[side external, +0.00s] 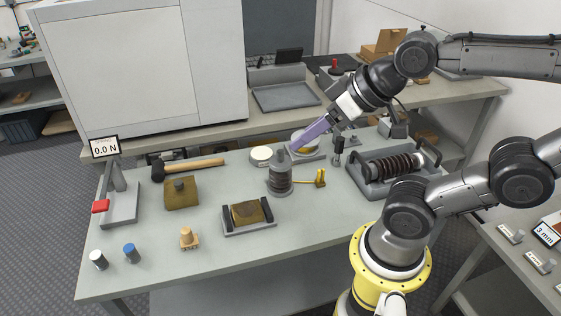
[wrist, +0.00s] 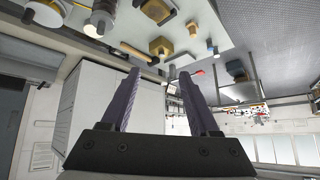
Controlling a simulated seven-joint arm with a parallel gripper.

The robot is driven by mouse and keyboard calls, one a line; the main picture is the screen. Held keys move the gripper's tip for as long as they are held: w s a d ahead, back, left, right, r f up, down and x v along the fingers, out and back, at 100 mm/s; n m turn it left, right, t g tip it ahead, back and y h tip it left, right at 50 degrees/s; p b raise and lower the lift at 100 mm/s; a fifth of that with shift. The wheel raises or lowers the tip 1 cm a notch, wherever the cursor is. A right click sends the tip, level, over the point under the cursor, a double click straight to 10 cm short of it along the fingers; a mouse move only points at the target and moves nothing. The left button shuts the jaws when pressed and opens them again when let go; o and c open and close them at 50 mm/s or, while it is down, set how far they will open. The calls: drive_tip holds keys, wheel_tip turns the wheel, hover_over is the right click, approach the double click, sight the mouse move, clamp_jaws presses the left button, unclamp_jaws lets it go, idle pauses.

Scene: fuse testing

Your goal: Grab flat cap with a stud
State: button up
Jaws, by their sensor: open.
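A grey ribbed round stack (side external: 281,182) stands upright near the middle of the table, with a flat top and a narrow stud (side external: 281,157) rising from it. I cannot tell for sure which is the flat cap with a stud. My gripper (side external: 296,149) is tilted down leftward, its purple fingers just right of and above the ribbed stack in the side view. In the wrist view the fingers (wrist: 160,75) stand apart with nothing between them.
Behind the stack are a pale round disc (side external: 261,154) and a round-topped fixture (side external: 304,142). A yellow hooked piece (side external: 317,179) is right of it. A hammer (side external: 190,166), a grey tray with a brown block (side external: 248,226) and a spring tray (side external: 394,166) surround it. The front table is largely free.

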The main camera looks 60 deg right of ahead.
drive_tip(key=w+r+m+t, duration=0.4)
drive_tip(key=w+r+t, duration=0.2)
drive_tip(key=w, duration=0.5)
drive_tip(key=m+h, duration=0.8)
drive_tip(key=h, duration=0.3)
hover_over(282, 154)
drive_tip(key=w+a, duration=0.2)
drive_tip(key=a, duration=0.4)
wheel_tip(282, 154, down, 14)
drive_tip(key=s+d+f+n, duration=0.1)
drive_tip(key=s+f+n, duration=0.4)
drive_tip(key=s+f, duration=0.55)
drive_tip(key=shift+t, duration=0.3)
drive_tip(key=shift+w+a+f+x, duration=0.1)
drive_tip(key=shift+f+x, duration=0.2)
drive_tip(key=shift+x, duration=1.1)
drive_tip(key=shift+w+a+f+x, duration=0.15)
drive_tip(key=shift+f+x, duration=0.15)
drive_tip(key=shift+x, duration=1.15)
drive_tip(key=shift+a+f+x, duration=0.1)
drive_tip(key=shift+f+x, duration=0.15)
drive_tip(key=shift+x, duration=1.15)
clamp_jaws()
